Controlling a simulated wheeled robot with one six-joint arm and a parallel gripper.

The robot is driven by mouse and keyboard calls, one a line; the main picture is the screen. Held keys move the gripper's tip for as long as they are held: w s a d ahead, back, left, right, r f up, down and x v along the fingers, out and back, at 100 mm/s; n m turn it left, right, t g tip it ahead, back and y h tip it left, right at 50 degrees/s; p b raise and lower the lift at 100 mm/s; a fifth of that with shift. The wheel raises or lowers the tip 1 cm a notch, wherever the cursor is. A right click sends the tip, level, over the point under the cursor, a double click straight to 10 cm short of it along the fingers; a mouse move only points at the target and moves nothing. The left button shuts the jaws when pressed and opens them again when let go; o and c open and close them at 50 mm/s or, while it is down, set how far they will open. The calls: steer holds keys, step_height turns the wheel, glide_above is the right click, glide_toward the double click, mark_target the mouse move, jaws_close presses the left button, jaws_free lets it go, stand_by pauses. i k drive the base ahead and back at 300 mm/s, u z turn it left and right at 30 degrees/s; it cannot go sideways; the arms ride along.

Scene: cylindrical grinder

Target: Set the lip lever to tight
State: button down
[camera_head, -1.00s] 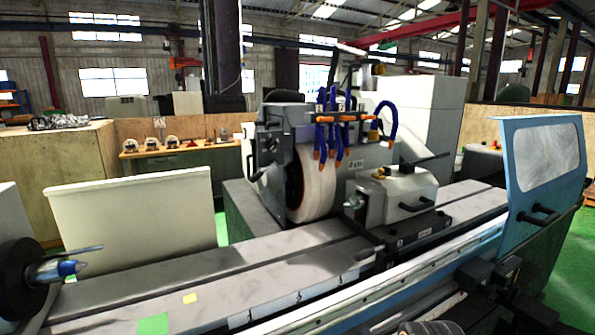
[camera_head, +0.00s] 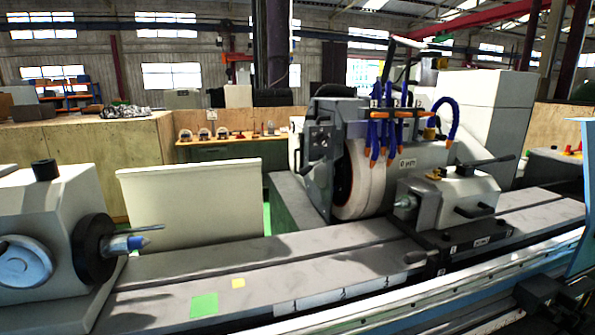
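The tailstock (camera_head: 460,195) sits on the right part of the grinder's table. A long black lever (camera_head: 488,162) sticks out to the right from its top. A black bar handle (camera_head: 474,211) is on its front face, and a short dark lever (camera_head: 416,257) is low at its left front. I cannot tell which of these is the lip lever, nor whether any is set tight. My gripper is not recognisable in this view.
The white grinding wheel (camera_head: 360,181) stands behind the table, with blue coolant hoses (camera_head: 376,128) above. The workhead (camera_head: 55,235) with its pointed centre is at left. A blue door (camera_head: 588,200) is cut off at right. The table between is mostly clear.

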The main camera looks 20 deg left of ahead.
mark_target(304, 171)
steer(key=k, duration=0.55)
steer(key=u, duration=0.9)
steer(key=i, duration=0.5)
steer(key=u, duration=0.05)
